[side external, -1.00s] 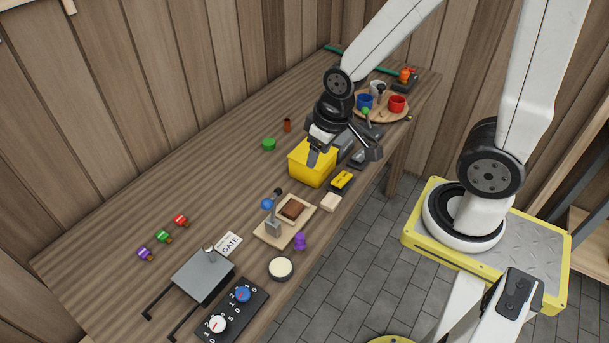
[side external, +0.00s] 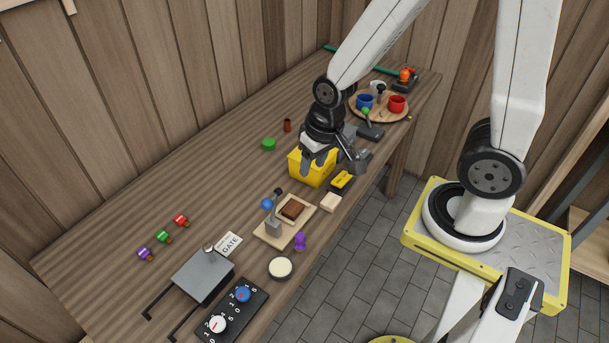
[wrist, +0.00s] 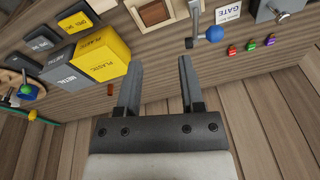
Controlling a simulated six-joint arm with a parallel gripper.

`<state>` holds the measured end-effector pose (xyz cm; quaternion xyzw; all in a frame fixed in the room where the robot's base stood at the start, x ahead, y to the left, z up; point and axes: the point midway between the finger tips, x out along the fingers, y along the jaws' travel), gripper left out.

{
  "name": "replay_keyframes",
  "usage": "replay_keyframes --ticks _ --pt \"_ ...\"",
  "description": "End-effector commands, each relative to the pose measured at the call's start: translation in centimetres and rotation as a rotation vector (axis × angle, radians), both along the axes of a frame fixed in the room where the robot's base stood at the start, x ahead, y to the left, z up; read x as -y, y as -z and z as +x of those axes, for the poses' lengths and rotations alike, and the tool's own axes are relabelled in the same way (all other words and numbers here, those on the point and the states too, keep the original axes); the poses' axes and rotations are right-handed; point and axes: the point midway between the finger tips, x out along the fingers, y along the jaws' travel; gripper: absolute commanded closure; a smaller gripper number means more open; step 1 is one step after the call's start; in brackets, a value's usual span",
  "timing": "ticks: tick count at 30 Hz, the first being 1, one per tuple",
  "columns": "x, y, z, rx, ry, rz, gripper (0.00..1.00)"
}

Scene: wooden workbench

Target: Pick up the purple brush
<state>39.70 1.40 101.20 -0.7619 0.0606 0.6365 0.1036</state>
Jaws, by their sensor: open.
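The purple brush (side external: 145,253) lies at the left of the bench in the side view, in a row with a green brush (side external: 163,236) and a red brush (side external: 180,220). In the wrist view the purple brush (wrist: 270,42) is small, at the upper right, beyond the green and red ones.
A lever with a blue knob (wrist: 214,33) stands between my gripper and the brushes. The grey plate (side external: 203,277) and GATE card (side external: 229,244) are near the brushes. The bench's back left is clear.

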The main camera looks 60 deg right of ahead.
Motion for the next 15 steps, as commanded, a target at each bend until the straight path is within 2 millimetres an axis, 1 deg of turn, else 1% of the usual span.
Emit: replay_keyframes --ticks 1,8,15 --pt "-0.4 0.8 0.1 -0.021 0.061 0.02 0.51" --pt "-2.5 4.7 0.5 -0.12 0.438 0.114 0.51" --pt "-4.2 9.0 0.2 -0.22 0.841 0.158 0.51"
